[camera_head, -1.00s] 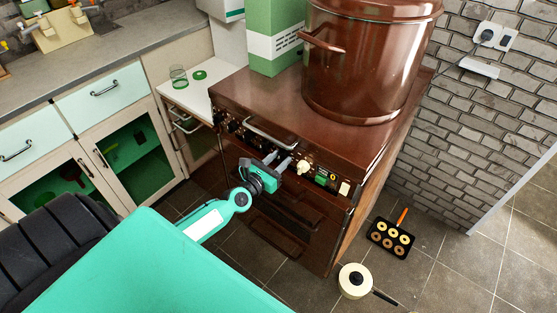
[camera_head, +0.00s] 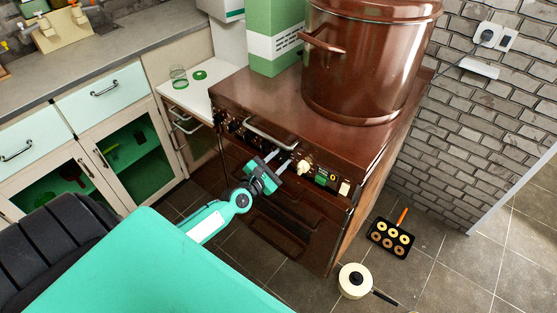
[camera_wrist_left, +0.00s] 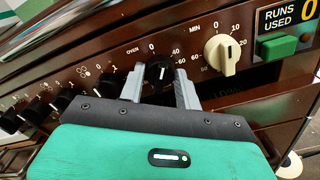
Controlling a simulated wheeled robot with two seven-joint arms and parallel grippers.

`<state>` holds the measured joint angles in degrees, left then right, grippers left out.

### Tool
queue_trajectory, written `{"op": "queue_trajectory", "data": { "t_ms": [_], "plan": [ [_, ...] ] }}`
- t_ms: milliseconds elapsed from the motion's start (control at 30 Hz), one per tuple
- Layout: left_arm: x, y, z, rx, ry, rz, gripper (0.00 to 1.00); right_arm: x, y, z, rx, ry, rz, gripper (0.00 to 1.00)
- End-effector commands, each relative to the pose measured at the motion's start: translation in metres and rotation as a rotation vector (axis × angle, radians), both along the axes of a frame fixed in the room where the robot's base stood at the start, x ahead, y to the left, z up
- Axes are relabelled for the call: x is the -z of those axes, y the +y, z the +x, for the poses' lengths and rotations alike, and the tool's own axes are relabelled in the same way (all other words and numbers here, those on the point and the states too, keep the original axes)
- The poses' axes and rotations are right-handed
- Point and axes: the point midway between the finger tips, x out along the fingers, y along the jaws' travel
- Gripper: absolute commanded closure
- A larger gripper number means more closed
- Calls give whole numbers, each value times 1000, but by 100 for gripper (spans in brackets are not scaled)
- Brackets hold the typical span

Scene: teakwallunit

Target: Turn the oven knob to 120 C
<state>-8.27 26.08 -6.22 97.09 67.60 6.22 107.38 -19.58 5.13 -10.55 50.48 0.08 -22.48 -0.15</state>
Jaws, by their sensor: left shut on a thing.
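The black oven knob (camera_wrist_left: 158,72) sits on the brown oven's front panel (camera_wrist_left: 118,55), beside the printed word OVEN. A 0 shows above it and a 40 to its right; the other marks of its dial are partly hidden. A small pale line shows on the knob's face, pointing roughly up, but I cannot read an exact setting. My left gripper (camera_wrist_left: 159,88) is shut on this knob, one finger on each side. In the head view my left gripper (camera_head: 280,165) reaches the panel from the front left. My right gripper is not in view.
A cream minute knob (camera_wrist_left: 222,55) is close to the right finger, with a green button (camera_wrist_left: 278,47) beyond it. Several black knobs (camera_wrist_left: 60,98) line the left. A metal handle (camera_head: 270,136) runs above the panel. A large brown pot (camera_head: 362,65) stands on top.

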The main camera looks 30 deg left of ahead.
Motion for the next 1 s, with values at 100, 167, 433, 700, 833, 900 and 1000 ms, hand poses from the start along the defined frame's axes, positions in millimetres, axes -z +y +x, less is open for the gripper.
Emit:
{"op": "queue_trajectory", "data": {
  "t_ms": [100, 167, 433, 700, 833, 900, 1000],
  "plan": [
    [-1, 0, 0, 0, -9, 109, 89, -1, 0, -2, 0, 2, 1, 64],
    [-1, 0, 0, 0, -13, 166, 89, -1, 0, -3, 0, 2, 1, 64],
    [-1, 0, 0, 0, -32, 422, 89, -3, 0, -7, 0, 3, 0, 64],
    [-1, 0, 0, 2, -52, 679, 89, -4, -2, -14, -1, 9, -1, 64],
    [-1, 0, 0, 2, -62, 801, 89, -5, -3, -20, -2, 15, -1, 64],
    [-1, 0, 0, 1, -66, 867, 89, -6, -3, -22, -2, 12, -1, 64],
    [-1, 0, 0, 1, -73, 962, 89, -7, -3, -26, -3, 17, -1, 64]
  ]
}}
